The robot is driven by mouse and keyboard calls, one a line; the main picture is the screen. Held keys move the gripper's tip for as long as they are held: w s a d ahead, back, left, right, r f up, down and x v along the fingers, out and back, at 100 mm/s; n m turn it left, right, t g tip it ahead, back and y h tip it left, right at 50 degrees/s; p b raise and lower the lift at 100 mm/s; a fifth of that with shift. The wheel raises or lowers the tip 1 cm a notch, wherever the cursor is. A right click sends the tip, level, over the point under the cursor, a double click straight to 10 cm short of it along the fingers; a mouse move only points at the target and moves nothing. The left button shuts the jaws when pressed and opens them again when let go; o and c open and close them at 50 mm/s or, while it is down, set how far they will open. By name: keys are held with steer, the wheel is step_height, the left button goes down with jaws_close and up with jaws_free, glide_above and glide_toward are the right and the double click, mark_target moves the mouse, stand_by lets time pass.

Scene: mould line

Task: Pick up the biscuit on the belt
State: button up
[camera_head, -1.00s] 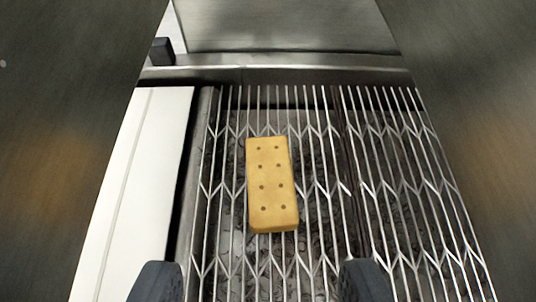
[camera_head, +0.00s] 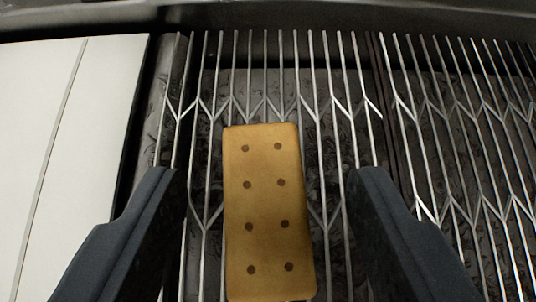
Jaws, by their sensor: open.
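The biscuit (camera_head: 266,205) is a golden-brown rectangle with two rows of dark holes. It lies flat on the wire belt (camera_head: 334,95), its long side running away from me. My gripper (camera_head: 266,180) is open, with one dark finger to the left of the biscuit and one to the right. A gap shows between each finger and the biscuit, so neither appears to touch it. The fingers' height above the belt is hard to tell. The biscuit's near end reaches the bottom edge of the view.
A white flat panel (camera_head: 40,150) borders the belt on the left. A dark metal rail (camera_head: 290,18) crosses behind the belt. More bare wire belt extends to the right, past a dark dividing strip.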

steer(key=c, duration=1.1)
steer(key=shift+o, duration=0.2)
steer(key=shift+r, duration=0.15)
